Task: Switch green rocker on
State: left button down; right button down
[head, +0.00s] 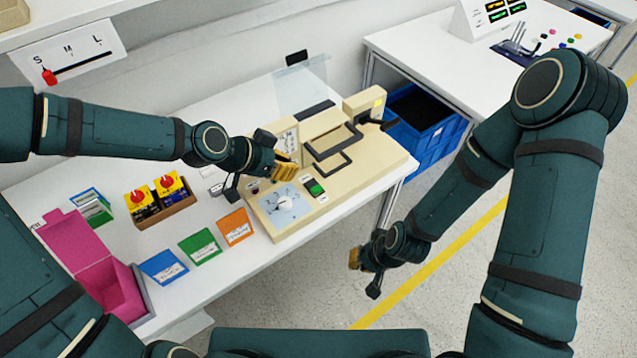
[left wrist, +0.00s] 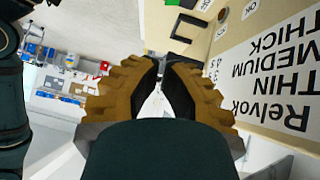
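My left gripper (head: 286,168), with yellow fingers, is over the machine's left side, up and left of the rocker. In the left wrist view its fingers (left wrist: 162,66) are close together, with a narrow gap and nothing held between them. The rocker cannot be made out there. My right gripper (head: 355,258) hangs over the floor right of the table, apart from the machine.
Black bent handles (head: 334,148) rise behind the rocker, and a clear panel (head: 301,87) stands at the back. Green (head: 200,246) and orange (head: 236,227) card holders stand left of the machine. A blue crate (head: 425,115) is on the floor beyond the table's right edge.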

pick_arm(q)
jog(key=b, duration=0.2)
send_over(317, 190)
notch_tip(317, 190, down, 7)
jog(key=shift+f, duration=0.1)
jog(key=shift+s+f+b, duration=0.2)
jog(key=shift+f+b, duration=0.3)
jog(key=shift+f, duration=1.4)
